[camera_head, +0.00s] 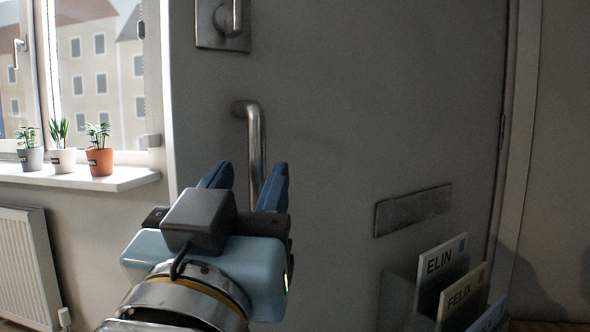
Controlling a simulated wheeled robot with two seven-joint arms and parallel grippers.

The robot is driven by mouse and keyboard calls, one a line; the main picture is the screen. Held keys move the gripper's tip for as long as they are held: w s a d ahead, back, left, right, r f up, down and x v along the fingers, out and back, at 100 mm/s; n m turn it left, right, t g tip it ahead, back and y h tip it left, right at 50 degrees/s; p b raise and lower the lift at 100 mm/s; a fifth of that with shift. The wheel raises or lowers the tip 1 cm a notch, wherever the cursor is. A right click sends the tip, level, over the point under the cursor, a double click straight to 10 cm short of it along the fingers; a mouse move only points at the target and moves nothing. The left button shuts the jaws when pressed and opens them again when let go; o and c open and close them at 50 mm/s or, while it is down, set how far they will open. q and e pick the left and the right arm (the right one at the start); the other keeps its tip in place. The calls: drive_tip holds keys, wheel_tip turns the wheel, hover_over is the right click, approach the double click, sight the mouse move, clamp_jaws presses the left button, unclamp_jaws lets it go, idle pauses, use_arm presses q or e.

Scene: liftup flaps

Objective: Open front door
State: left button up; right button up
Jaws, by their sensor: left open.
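The grey front door (340,110) fills the middle of the head view and looks shut. A metal bar handle (254,135) stands upright near its left edge. A metal plate with a lever (222,22) is above it at the top of the view. My left gripper (245,180) has dark blue fingers, open and pointing at the door. The lower part of the bar handle shows between the fingers, and its bottom end is hidden behind the gripper. I cannot tell whether the fingers touch it. My right gripper is not in view.
A metal mail slot plate (412,210) is on the door's lower right. Name cards, ELIN (441,265) and FELIX (461,297), stand at the lower right. Potted plants (98,150) stand on the windowsill (110,181) at left, above a radiator (27,255).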

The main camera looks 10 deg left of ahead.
use_arm(q)
drive_tip(key=b+v, duration=0.1)
drive_tip(key=v, duration=0.8)
drive_tip(key=shift+s+f, duration=0.15)
drive_tip(key=shift+s, duration=0.1)
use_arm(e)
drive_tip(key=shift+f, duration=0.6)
